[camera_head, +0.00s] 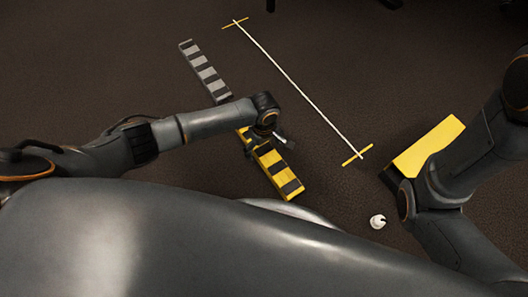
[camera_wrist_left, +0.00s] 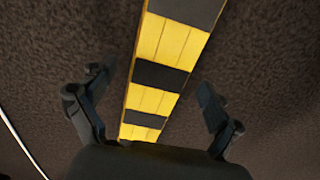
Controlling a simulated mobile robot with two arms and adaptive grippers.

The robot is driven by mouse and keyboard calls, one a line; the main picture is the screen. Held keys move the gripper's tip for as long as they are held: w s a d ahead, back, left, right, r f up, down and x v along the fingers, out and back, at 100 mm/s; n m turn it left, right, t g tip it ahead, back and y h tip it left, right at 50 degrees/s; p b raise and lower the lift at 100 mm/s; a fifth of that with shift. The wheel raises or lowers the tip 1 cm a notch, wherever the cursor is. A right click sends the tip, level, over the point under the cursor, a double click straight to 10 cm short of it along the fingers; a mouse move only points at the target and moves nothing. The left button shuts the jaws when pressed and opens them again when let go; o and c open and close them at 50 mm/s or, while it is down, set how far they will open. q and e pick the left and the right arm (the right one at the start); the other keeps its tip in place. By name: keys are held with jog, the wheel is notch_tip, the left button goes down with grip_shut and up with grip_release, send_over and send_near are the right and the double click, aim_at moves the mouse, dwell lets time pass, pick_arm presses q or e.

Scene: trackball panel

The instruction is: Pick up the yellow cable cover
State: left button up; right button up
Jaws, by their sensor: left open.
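The yellow cable cover (camera_head: 278,172) is a long, narrow strip with black bands lying on the dark floor near the picture's middle. My left arm hides part of it. My left gripper (camera_head: 264,140) is over its far part, pointing down. In the left wrist view, the cover (camera_wrist_left: 172,45) runs between the two spread fingers of the left gripper (camera_wrist_left: 154,80). The fingers are open, one on each side, with gaps to the cover. Their height above the floor is hard to tell. My right gripper is not in view.
A grey and black striped cover (camera_head: 205,70) lies beyond my left arm. A white cord (camera_head: 295,87) with yellow strips at its ends lies on the floor. A yellow and black box (camera_head: 430,147) is beside my right arm. A small white object (camera_head: 377,221) lies nearby.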

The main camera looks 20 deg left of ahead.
pick_arm(q)
jog(key=c, duration=1.6)
jog(key=shift+r, duration=0.2)
